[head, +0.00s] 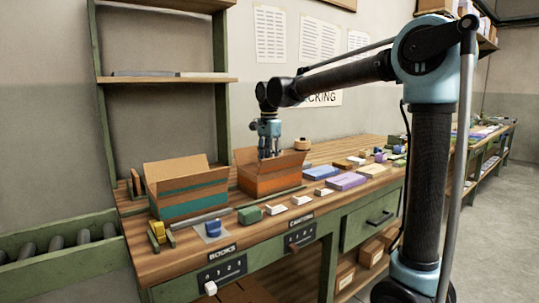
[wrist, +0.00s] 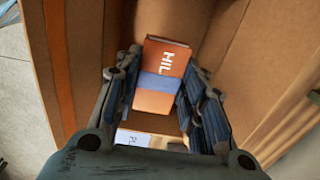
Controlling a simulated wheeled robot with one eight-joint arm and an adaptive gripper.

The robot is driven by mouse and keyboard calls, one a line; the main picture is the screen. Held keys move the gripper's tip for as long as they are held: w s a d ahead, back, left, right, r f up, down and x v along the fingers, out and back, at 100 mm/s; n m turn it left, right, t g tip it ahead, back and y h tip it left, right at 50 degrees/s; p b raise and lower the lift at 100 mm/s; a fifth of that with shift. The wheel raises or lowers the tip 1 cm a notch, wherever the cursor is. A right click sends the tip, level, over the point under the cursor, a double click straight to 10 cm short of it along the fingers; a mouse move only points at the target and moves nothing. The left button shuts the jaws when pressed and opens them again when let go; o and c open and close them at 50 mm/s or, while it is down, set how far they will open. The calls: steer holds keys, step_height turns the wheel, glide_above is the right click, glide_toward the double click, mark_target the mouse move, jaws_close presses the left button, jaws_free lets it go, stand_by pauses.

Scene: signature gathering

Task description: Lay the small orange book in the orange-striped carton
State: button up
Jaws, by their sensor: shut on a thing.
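The small orange book (wrist: 162,88) has a blue band and white letters, and shows between my fingers in the wrist view. My gripper (wrist: 160,112) is shut on it. In the head view my gripper (head: 268,152) points down into the open top of the orange-striped carton (head: 275,184), and the book is hidden behind the carton's wall. Brown carton walls (wrist: 235,45) surround the book in the wrist view. I cannot tell whether the book touches the bottom.
A teal-striped carton (head: 188,196) stands open to the left on the wooden bench (head: 170,262). Small boxes and a purple book (head: 347,181) lie to the right. A blue tape-like item (head: 213,228) is near the front. A white label (wrist: 132,138) shows below the book in the wrist view.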

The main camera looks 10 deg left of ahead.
steer(key=shift+f, duration=3.35)
steer(key=shift+f, duration=0.6)
steer(key=o, duration=1.3)
steer(key=shift+r, duration=8.5)
